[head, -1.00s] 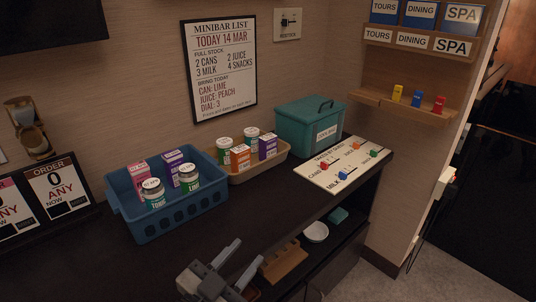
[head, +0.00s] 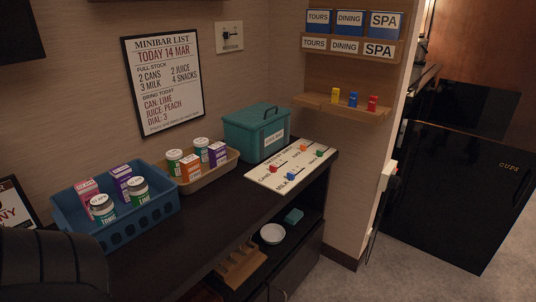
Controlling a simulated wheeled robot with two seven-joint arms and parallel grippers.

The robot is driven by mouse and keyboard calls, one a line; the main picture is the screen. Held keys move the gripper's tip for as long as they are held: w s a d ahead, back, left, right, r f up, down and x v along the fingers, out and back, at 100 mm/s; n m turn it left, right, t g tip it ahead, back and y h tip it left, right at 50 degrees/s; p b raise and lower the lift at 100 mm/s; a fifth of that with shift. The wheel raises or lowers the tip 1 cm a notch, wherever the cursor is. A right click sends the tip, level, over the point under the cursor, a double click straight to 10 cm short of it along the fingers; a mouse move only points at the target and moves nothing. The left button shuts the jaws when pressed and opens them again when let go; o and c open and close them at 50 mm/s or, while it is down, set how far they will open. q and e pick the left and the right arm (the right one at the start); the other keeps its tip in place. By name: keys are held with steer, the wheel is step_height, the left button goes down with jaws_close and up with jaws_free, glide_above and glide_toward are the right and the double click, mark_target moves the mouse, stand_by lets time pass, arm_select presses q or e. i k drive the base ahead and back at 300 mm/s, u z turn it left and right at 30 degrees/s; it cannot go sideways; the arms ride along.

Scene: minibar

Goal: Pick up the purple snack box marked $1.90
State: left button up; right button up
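Two purple boxes show in the head view. One purple box (head: 121,181) stands in the blue basket (head: 140,226), behind the cans and beside a pink box (head: 86,192). The other purple box (head: 217,154) stands at the right end of the tan tray (head: 209,177), next to an orange box (head: 191,167). The price marks on both are too small to read. Neither of my grippers is in view; a dark part, likely of my arm, fills the lower left corner.
Several white-lidded cans (head: 138,190) share the basket and tray. A teal lidded box (head: 256,131) and a board with colored pegs (head: 290,168) stand to the right on the dark counter (head: 199,222). An open shelf below holds a white bowl (head: 272,233) and a wooden rack (head: 240,265).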

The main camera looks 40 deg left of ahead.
mark_target(217, 152)
steer(key=z, duration=0.05)
steer(key=i, duration=1.95)
steer(key=u, duration=4.05)
